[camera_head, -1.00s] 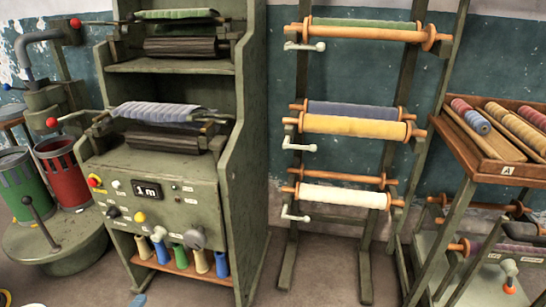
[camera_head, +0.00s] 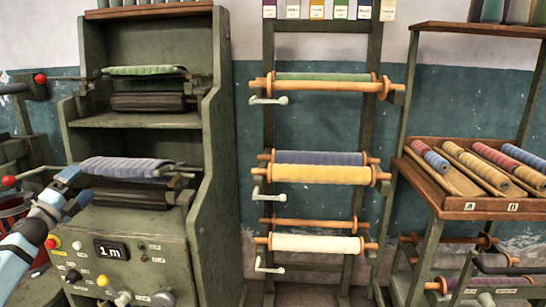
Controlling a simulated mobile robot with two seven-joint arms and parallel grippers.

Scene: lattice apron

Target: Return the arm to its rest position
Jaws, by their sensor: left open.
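My left arm comes in from the lower left in pale blue and dark grey. Its gripper (camera_head: 78,190) is open, with nothing seen between its fingers. In the picture it lies in front of the left side of the green machine cabinet (camera_head: 215,150), just below and left of the purple-grey fabric roll (camera_head: 125,168). I cannot tell whether it touches the machine. My right gripper is out of view.
A rack (camera_head: 268,120) with green, blue, yellow and white fabric rolls stands in the middle. On the right, a wooden tray (camera_head: 475,205) holds several coloured rolls. The machine's control panel, with a "1 m" display (camera_head: 111,250), is below the gripper.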

